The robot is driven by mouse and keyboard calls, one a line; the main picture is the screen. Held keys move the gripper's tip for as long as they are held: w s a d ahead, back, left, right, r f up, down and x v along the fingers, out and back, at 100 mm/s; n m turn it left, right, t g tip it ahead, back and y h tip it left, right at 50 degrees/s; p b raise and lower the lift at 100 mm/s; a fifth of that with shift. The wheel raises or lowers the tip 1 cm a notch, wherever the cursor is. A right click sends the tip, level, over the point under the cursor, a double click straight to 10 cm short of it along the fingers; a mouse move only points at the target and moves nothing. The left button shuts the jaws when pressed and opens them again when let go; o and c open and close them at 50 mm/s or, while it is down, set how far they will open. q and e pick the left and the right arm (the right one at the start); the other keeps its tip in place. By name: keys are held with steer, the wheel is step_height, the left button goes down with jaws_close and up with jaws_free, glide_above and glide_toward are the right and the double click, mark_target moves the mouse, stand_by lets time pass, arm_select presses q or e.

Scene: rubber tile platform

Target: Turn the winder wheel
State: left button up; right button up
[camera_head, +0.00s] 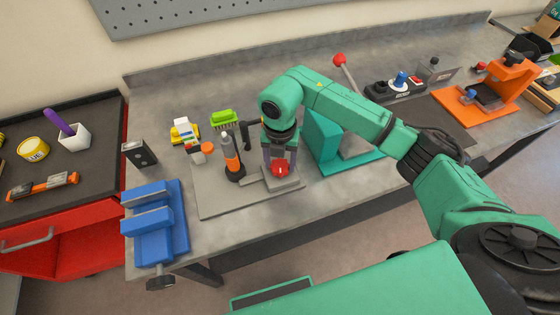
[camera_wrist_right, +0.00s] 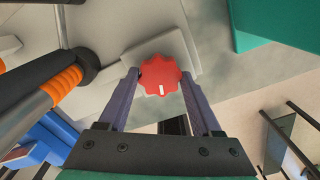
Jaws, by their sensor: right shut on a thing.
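The winder wheel is a red, scalloped knob (camera_head: 280,169) with a white mark, on the front of a grey block on the bench. The wheel also shows in the right wrist view (camera_wrist_right: 161,75), its white mark pointing toward the bottom of the picture. My right gripper (camera_head: 279,160) reaches down to it, with one purple-grey finger on each side of the wheel. In the right wrist view the gripper (camera_wrist_right: 159,82) is shut on the wheel's rim. My left gripper is not in view.
An orange-and-black upright tool (camera_head: 232,160) stands close left of the wheel on a grey plate (camera_head: 215,203). A blue vise (camera_head: 158,225) is further left. A teal press (camera_head: 325,140) with a red-knobbed lever stands close right. A green brush (camera_head: 223,118) lies behind.

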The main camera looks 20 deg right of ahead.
steer(key=shift+w+r, duration=0.15)
steer(key=o, duration=1.4)
steer(key=shift+r, duration=0.35)
step_height(320, 180, up, 8)
steer(key=b, duration=0.3)
step_height(320, 180, up, 6)
steer(key=p, duration=0.1)
glide_above(280, 165)
steer(key=shift+f, duration=0.1)
